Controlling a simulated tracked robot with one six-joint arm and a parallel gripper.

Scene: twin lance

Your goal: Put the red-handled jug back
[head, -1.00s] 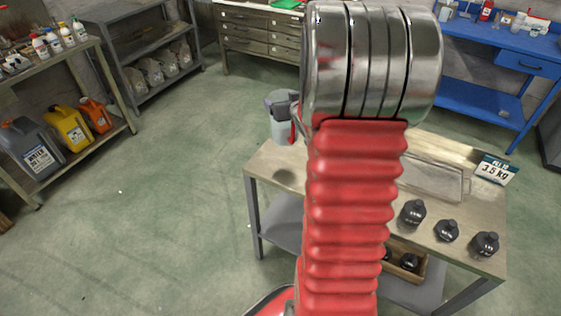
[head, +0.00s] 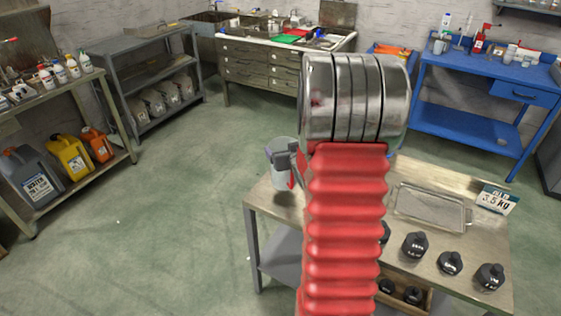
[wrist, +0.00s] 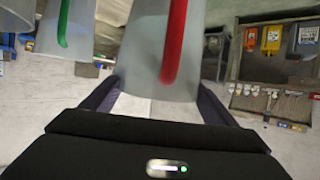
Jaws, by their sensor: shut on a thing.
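The red-handled jug is a pale translucent vessel (wrist: 140,45) with a red handle (wrist: 175,40), filling the upper middle of the wrist view. My gripper (wrist: 158,92) is shut on it, one dark finger on each side. In the head view the jug (head: 282,146) and the gripper (head: 288,158) show left of my red arm, over the far left end of the steel table (head: 265,205). I cannot tell whether the jug touches the table. A similar jug with a green handle (wrist: 66,22) is at upper left in the wrist view; it is not seen in the head view.
On the table are a metal tray (head: 430,207), a 3.5 kg sign (head: 497,199) and several dark weights (head: 415,246). My arm hides the table's middle. A blue bench (head: 480,80) and a drawer unit (head: 260,75) stand behind. The floor left of the table is clear.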

